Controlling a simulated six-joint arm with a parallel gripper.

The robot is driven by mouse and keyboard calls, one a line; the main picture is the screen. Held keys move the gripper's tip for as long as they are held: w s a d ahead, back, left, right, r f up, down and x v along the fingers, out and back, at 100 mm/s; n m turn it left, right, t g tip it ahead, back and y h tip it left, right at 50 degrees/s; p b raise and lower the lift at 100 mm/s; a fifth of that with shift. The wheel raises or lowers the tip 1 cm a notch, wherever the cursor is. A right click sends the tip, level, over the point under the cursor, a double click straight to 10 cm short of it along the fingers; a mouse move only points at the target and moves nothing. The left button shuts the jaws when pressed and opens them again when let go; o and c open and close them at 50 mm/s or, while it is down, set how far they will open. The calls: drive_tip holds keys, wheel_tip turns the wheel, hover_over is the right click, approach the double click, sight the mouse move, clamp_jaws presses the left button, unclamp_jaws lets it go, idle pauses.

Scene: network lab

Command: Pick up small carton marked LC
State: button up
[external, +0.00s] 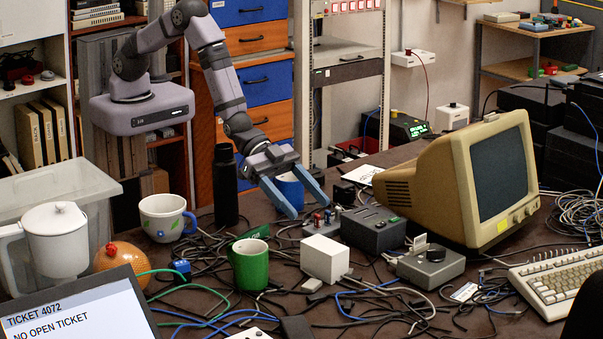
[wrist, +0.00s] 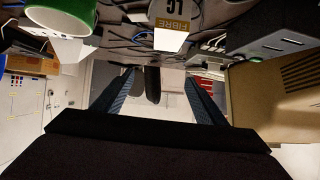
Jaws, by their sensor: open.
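A small white carton (external: 325,258) stands on the dark table in the external view, between the green mug and the grey boxes. In the wrist view the carton (wrist: 172,40) is at the top edge, partly cut off, with a label reading LC FIBRE on one face. My gripper (external: 308,206) is open, its two blue fingers pointing down and forward, behind the carton and apart from it. In the wrist view the fingers (wrist: 161,76) are spread with nothing held between them.
The green mug (external: 250,266) stands close left of the carton. A dark grey box (external: 374,230) and the beige monitor (external: 415,190) are to the right. Loose cables cover much of the table around the carton.

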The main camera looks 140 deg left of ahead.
sight(319, 244)
drive_tip(key=shift+w+a+f+t, duration=0.3)
drive_tip(key=shift+w+a+t, duration=0.3)
drive_tip(key=shift+w, duration=0.1)
drive_tip(key=shift+f, duration=0.1)
wheel_tip(319, 244, down, 7)
drive_tip(key=b, duration=0.4)
drive_tip(key=shift+b+x, duration=1.45)
drive_tip(key=shift+x, duration=0.4)
drive_tip(key=shift+w+f+b, duration=0.2)
drive_tip(key=shift+w+b, duration=0.15)
drive_tip(key=shift+w, duration=0.25)
drive_tip(key=shift+r, duration=0.1)
drive_tip(key=c, duration=1.2)
